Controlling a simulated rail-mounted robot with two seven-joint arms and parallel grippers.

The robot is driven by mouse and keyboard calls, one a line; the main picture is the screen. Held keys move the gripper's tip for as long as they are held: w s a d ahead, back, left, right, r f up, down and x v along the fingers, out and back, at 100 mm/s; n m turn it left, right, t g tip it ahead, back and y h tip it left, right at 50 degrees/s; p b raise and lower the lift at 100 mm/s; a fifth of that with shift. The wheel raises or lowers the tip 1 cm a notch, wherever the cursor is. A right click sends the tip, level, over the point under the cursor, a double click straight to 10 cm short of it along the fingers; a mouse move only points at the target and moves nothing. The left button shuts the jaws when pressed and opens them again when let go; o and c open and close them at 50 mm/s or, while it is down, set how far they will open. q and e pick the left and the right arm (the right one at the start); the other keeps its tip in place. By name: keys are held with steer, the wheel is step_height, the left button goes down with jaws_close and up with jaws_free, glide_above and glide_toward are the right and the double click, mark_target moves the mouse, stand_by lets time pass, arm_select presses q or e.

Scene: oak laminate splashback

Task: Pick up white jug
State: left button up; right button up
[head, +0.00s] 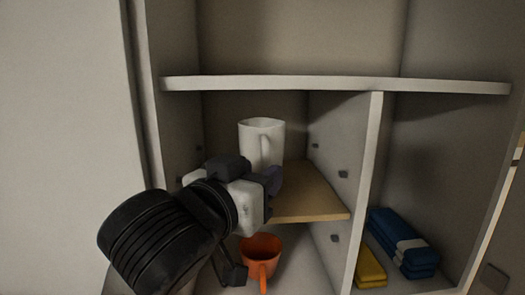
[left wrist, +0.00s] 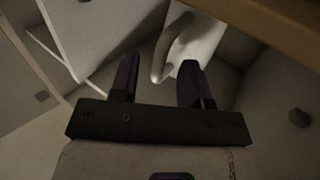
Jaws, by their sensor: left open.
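The white jug (head: 262,138) stands upright on a small wooden shelf (head: 305,195) in the left compartment of the cabinet, its handle facing me. My left gripper (head: 268,182) is in front of the jug and a little below its middle, hiding its lower left part. In the left wrist view, the two dark fingers of the left gripper (left wrist: 158,78) are apart with nothing between them. Part of the jug (left wrist: 203,45) and its curved handle show just beyond the fingertips. I cannot tell whether a finger touches the handle. My right gripper is not in view.
An orange mug (head: 262,250) stands below the wooden shelf. A divider (head: 366,190) closes the compartment on the right. Beyond it lie blue folded cloths (head: 398,238) and a yellow item (head: 370,268). A white upper shelf (head: 330,84) runs above the jug, with some clear space between.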

arm_select(q)
steer(key=shift+p+x, duration=0.55)
steer(key=shift+x, duration=0.95)
steer(key=shift+a, duration=0.1)
jaws_close()
